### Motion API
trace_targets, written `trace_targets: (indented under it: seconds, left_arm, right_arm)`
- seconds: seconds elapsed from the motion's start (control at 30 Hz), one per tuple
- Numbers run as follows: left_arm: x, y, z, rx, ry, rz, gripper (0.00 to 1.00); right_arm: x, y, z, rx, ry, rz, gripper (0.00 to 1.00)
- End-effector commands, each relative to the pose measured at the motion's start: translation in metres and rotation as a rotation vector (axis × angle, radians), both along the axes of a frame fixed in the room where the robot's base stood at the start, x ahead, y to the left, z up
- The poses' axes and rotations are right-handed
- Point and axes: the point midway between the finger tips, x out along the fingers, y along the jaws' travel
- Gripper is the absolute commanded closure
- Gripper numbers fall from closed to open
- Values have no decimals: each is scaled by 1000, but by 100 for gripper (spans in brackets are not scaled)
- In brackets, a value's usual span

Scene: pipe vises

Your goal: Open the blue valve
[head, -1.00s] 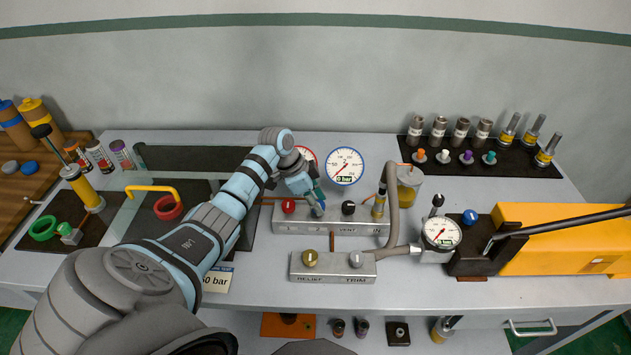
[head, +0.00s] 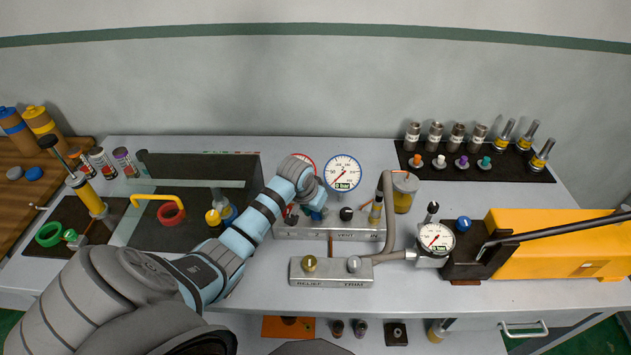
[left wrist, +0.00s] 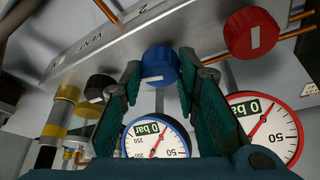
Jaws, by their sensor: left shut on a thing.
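In the head view, my left wrist covers most of the knob. The blue-rimmed gauge (head: 342,173) stands behind the block; in the left wrist view it reads 0 bar (left wrist: 156,140). The red-rimmed gauge also reads 0 bar (left wrist: 265,125). My right gripper is not in view.
A red knob (left wrist: 251,33) and a black knob (left wrist: 100,87) flank the blue one. The lower block (head: 332,273) with gold and grey knobs stands in front. A grey hose (head: 389,205) and a yellow pump (head: 545,243) are to the right.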

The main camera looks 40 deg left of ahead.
Motion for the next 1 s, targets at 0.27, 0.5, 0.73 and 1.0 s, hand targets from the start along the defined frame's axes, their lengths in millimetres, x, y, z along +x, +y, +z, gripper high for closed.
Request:
trace_targets:
  seconds: [0.27,0.5,0.73,1.0]
  left_arm:
    - [1,-1,1,-1,-2,131,99]
    - [1,-1,1,0,-2,173,99]
    - [1,-1,1,1,-2,177,99]
    - [1,-1,1,1,-2,176,51]
  right_arm:
    - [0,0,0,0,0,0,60]
    - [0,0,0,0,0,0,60]
    - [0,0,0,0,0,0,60]
    - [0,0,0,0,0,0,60]
